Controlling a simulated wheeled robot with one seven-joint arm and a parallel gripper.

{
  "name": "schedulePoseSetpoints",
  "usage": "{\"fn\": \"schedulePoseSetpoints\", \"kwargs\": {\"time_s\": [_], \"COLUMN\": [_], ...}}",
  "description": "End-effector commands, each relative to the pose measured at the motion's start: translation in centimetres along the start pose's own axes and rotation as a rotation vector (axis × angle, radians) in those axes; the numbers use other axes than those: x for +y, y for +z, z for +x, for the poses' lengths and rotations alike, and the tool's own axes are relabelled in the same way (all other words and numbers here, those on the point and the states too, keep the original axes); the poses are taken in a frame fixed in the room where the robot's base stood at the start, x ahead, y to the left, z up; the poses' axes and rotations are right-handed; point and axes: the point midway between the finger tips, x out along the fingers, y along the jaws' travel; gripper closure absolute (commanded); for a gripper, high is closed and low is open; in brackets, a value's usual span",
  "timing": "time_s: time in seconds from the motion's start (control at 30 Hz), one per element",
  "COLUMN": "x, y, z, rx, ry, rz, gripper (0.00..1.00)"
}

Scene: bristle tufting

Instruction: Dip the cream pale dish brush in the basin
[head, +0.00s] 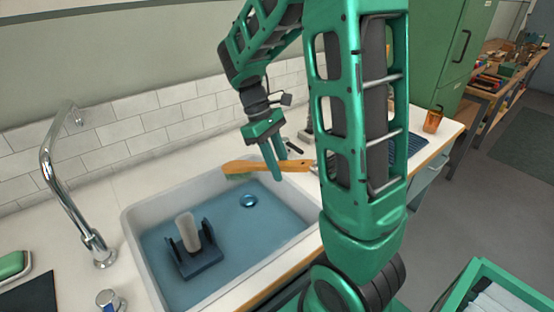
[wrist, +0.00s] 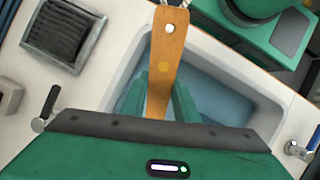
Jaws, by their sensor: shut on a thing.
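My gripper (head: 273,172) is shut on a brush (head: 247,165) with an orange-brown wooden handle. In the head view the brush lies roughly level, its greenish bristle end pointing left over the basin's back edge. In the wrist view the handle (wrist: 169,50) runs upward between the fingers (wrist: 161,103), with a hole near its end; the bristles are hidden there. The handle does not look cream in either view. The basin (head: 137,222) is a pale sink holding blue water; it also shows in the wrist view (wrist: 225,52). The brush appears above the water, not in it.
A dark blue holder (head: 195,262) with a pale upright cylinder (head: 187,230) stands in the basin. A round blue drain-like piece (head: 248,200) is near it. A chrome tap (head: 50,170) rises at the left.

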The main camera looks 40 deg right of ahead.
Motion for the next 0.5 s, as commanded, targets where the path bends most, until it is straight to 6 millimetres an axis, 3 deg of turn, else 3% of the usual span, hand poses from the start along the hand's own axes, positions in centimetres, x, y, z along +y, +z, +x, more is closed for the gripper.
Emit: {"fn": "schedulePoseSetpoints", "kwargs": {"time_s": [0.5], "x": [-0.1], "y": [-1.8], "z": [4.1], "rx": [-0.001], "ry": [-0.001], "rz": [-0.002], "gripper": [0.99]}}
